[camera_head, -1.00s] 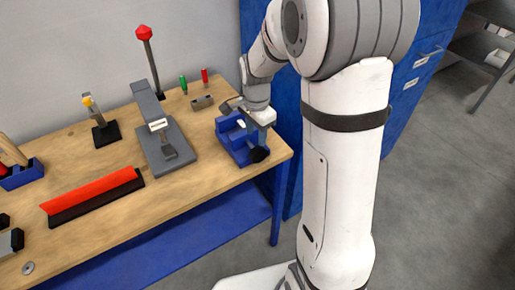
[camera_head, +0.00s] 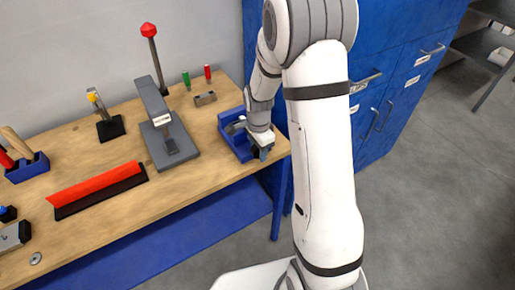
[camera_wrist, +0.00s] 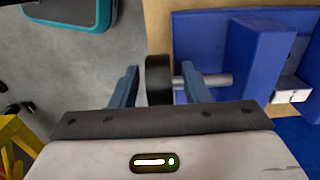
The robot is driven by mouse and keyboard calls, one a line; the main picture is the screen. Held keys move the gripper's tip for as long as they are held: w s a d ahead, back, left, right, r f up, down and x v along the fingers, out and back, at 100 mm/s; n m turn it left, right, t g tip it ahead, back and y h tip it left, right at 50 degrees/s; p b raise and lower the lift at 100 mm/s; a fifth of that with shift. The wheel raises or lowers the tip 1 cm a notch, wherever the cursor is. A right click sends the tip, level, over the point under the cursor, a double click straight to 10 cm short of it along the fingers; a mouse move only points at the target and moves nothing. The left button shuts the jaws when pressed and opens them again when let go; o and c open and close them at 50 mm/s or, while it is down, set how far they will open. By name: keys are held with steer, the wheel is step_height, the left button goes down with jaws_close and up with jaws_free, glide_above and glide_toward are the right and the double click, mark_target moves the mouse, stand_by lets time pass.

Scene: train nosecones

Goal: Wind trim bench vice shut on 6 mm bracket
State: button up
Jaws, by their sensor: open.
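The blue bench vice (camera_head: 231,139) stands at the right end of the wooden bench. In the wrist view its blue body (camera_wrist: 255,60) is at the right, with a grey screw shaft (camera_wrist: 218,80) leading to a black handle knob (camera_wrist: 159,79). A light grey piece (camera_wrist: 292,88), which may be the bracket, shows by the vice jaws at the right edge; how tightly it sits I cannot tell. My gripper (camera_wrist: 160,86) is open, one finger on each side of the knob, with gaps visible. In the head view my gripper (camera_head: 262,150) hides the knob.
An arbor-like grey press (camera_head: 175,150) stands left of the vice. A small grey block (camera_head: 205,99) and green (camera_head: 186,80) and red (camera_head: 207,73) upright pieces are behind. A red and black bar (camera_head: 98,190) lies further left. Blue cabinets (camera_head: 385,70) stand right of the bench.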

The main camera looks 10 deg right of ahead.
jaws_close()
stand_by(0.3)
steer(key=shift+y, duration=0.4)
steer(key=y, duration=0.1)
steer(key=g+y+b, duration=0.1)
steer(key=shift+w+d+y, duration=0.1)
steer(key=shift+d+y, duration=0.1)
steer(key=shift+y, duration=0.1)
steer(key=g+y+b, duration=0.1)
steer(key=y, duration=0.3)
steer(key=shift+d, duration=0.2)
steer(key=g+y+b, duration=0.1)
steer(key=g+y, duration=0.1)
steer(key=y, duration=0.3)
steer(key=shift+w+d+b, duration=0.1)
steer(key=shift+d+b, duration=0.05)
steer(key=shift+b, duration=0.2)
steer(key=shift+d+g+y+b, duration=0.1)
steer(key=shift+g+y+b, duration=0.5)
steer(key=shift+y, duration=1.4)
